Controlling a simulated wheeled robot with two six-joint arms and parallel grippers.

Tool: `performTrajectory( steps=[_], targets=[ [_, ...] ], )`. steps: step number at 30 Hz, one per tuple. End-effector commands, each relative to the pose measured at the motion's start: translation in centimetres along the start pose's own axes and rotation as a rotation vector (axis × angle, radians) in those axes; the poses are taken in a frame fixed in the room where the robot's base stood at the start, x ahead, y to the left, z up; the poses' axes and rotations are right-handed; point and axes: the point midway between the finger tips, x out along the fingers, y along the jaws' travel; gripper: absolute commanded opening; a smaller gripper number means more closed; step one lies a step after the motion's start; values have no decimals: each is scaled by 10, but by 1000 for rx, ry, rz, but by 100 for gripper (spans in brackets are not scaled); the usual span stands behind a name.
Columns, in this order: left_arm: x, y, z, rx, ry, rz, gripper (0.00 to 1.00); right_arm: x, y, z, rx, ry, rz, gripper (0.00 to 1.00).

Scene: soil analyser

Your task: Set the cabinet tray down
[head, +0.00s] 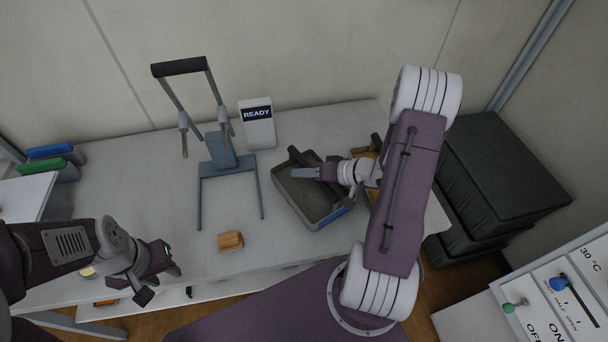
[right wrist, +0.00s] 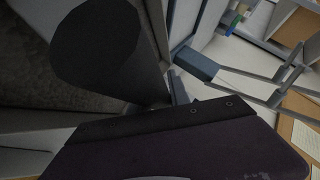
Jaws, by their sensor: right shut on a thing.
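The cabinet tray (head: 337,209) is a dark grey, open box with a dark bar handle, at the right of the white table in the head view. My right gripper (head: 305,173) reaches over it from the right and is shut on it at the handle; the fingertips are partly hidden. In the right wrist view a thick black bar (right wrist: 100,45) is close to the camera, over a grey interior (right wrist: 40,90). I cannot tell whether the tray touches the table. My left gripper (head: 160,285) is open and empty at the table's front left.
A grey-blue press frame (head: 222,160) with a black top handle stands left of the tray. A READY display (head: 257,125) is behind. A small wooden block (head: 230,241) lies in front. Another tan object (head: 363,152) sits right of the tray. Black crates (head: 500,170) stand at right.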

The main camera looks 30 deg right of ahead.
Motion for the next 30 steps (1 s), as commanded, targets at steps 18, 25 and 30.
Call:
performTrajectory(
  steps=[18, 25, 30],
  targets=[
    [6, 0, 1, 0, 0, 0, 36, 5, 6, 5, -2, 0, 0, 44],
    [6, 0, 1, 0, 0, 0, 36, 5, 6, 5, -1, 0, 0, 44],
    [-2, 0, 0, 0, 0, 0, 36, 2, 2, 2, -1, 0, 0, 44]
  ],
)
